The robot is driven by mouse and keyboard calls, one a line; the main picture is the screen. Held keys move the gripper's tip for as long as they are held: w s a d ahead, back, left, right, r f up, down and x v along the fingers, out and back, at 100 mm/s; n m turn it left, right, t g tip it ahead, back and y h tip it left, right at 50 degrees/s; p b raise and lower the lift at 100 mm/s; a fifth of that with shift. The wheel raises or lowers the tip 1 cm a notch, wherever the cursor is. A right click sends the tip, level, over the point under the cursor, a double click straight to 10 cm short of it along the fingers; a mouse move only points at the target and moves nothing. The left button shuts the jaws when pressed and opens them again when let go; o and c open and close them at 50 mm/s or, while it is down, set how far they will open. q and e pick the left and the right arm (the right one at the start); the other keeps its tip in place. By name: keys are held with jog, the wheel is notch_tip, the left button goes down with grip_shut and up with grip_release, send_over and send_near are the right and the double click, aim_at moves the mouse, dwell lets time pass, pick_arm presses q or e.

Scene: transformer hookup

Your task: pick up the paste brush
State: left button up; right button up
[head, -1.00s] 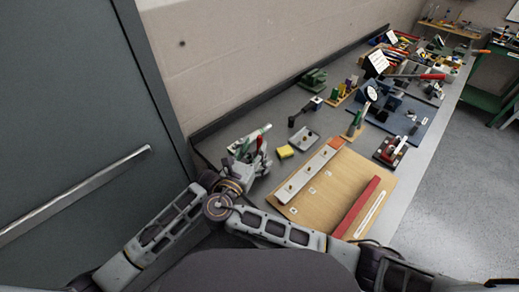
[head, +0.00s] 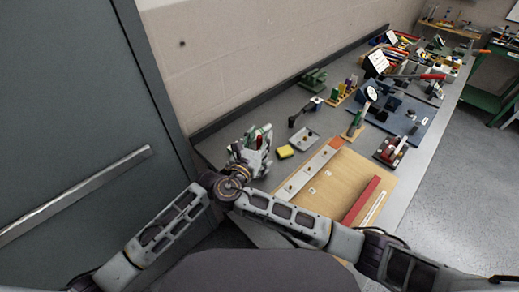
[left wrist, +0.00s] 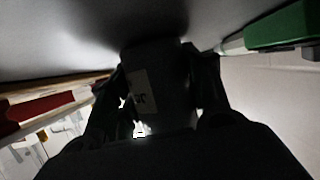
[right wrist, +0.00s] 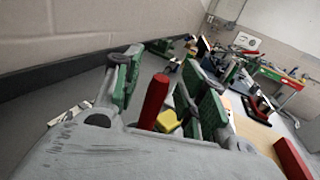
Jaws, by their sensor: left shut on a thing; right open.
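The paste brush appears to be the upright red handle (right wrist: 153,102) between my right gripper's fingers. In the head view its red part (head: 260,137) shows among the fingers. My right gripper (right wrist: 160,85) is open, its green-padded fingers on either side of the handle; contact cannot be told. It also shows in the head view (head: 250,145). In the dark left wrist view my left gripper (left wrist: 162,80) is shut on a dark thing (left wrist: 155,65) with a pale label, perhaps the paste pot. The brush's lower end is hidden.
A yellow sponge (head: 285,152) and a grey tray (head: 304,138) lie right of my right gripper. A wooden board (head: 355,169) with a red bar (head: 361,201) is further right. A dark ledge (head: 285,90) and the wall bound the bench behind.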

dwell(0.3)
jog(key=c, duration=0.9)
grip_shut()
jog(key=shift+r, duration=0.15)
jog(key=shift+r, duration=4.9)
pick_arm(q)
jog(key=o, duration=1.2)
jog(key=shift+s+a, duration=0.1)
jog(key=shift+a, duration=0.1)
